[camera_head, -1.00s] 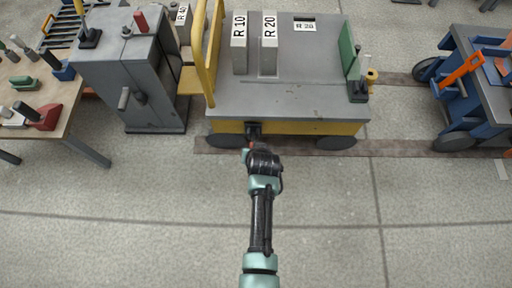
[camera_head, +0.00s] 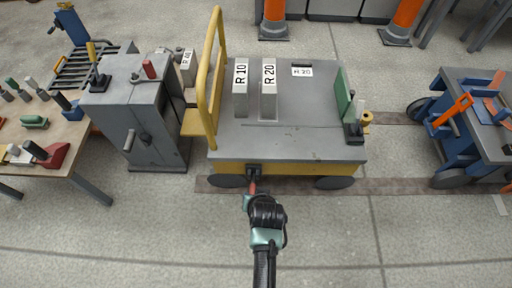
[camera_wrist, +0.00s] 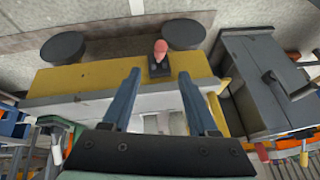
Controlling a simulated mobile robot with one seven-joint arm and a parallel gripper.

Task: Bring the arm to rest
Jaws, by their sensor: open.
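My gripper shows in the wrist view (camera_wrist: 158,92) with its two blue fingers apart and nothing between them. In the head view my arm (camera_head: 265,232) reaches up from the bottom edge, and its end is near the front edge of the cart (camera_head: 310,145). The gripper's fingers are hard to make out there. A small red knob on a black bracket (camera_wrist: 161,56) on the cart's yellow side shows beyond the fingers in the wrist view. I cannot tell the exact gap between the fingers and the cart.
Blocks R 10 (camera_head: 240,90) and R 20 (camera_head: 268,95) stand on the cart. A grey cabinet (camera_head: 135,125) and a wooden table (camera_head: 60,133) are at left. A blue cart (camera_head: 460,155) is at right. The floor (camera_head: 150,230) in front is clear.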

